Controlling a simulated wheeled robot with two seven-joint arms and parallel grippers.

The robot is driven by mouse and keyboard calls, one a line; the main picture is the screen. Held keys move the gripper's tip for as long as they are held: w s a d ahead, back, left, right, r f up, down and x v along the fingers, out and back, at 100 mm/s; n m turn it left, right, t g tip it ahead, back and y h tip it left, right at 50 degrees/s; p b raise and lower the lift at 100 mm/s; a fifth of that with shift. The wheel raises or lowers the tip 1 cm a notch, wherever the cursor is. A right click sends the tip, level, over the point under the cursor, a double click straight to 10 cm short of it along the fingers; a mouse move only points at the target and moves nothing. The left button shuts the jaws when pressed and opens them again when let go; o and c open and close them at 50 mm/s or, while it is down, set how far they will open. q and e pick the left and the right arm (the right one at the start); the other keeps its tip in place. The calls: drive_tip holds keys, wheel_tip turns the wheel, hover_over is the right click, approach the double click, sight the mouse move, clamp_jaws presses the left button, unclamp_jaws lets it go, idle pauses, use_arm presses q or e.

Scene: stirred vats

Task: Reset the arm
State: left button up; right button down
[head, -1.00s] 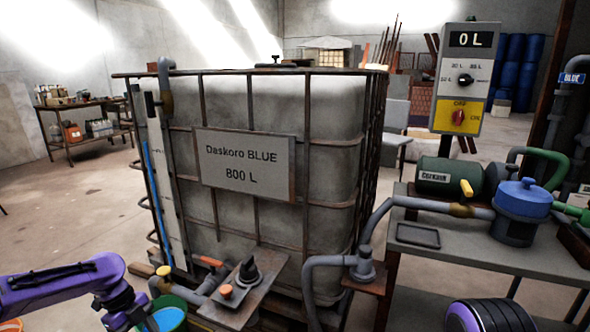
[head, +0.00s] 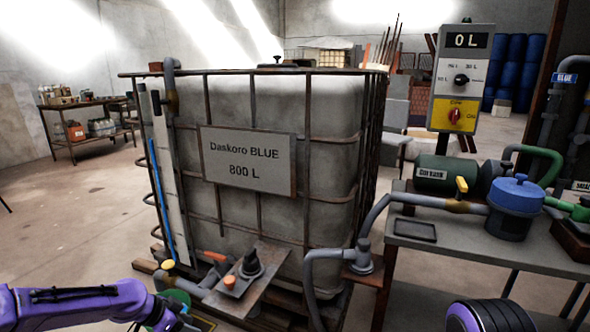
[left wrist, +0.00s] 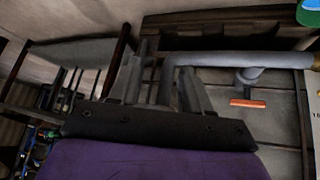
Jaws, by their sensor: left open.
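My left arm, purple, enters the head view from the lower left, beside the base of the large caged tank (head: 330,110) labelled "Daskoro BLUE 800 L". Its gripper is not clearly visible in the head view. In the left wrist view my left gripper (left wrist: 162,85) shows two grey fingers standing apart, with nothing seen held between them. A grey pipe with an orange-handled valve (left wrist: 247,103) shows beyond the fingers. My right gripper is not in view.
A mixing panel (head: 233,285) with a black knob and an orange button sits low before the tank. A bench (head: 480,255) at right carries a green motor (head: 433,180) and a blue-topped pump (head: 518,205). A control box (head: 462,90) reads "0 L". Open floor lies at left.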

use_arm(q)
drive_tip(key=s+d+f+n+t+y, duration=0.2)
drive_tip(key=s+d+f+n+y, duration=0.25)
drive_tip(key=s+f+n, duration=0.9)
drive_tip(key=s+a+f+n+y, duration=0.2)
drive_tip(key=s+n, duration=0.2)
drive_tip(key=s, duration=0.6)
drive_tip(key=s+a+g+y, duration=0.1)
drive_tip(key=s+a, duration=0.1)
drive_tip(key=s, duration=0.5)
drive_tip(key=s+a+g+y, duration=0.2)
drive_tip(key=s+a, duration=0.1)
drive_tip(key=s, duration=0.4)
wheel_tip(320, 180, up, 16)
drive_tip(key=s+m+p, duration=0.1)
drive_tip(key=p, duration=1.4)
drive_tip(key=shift+d+p, duration=0.25)
drive_tip(key=shift+p, duration=0.15)
drive_tip(key=shift+f+h, duration=0.1)
drive_tip(key=shift+h, duration=0.15)
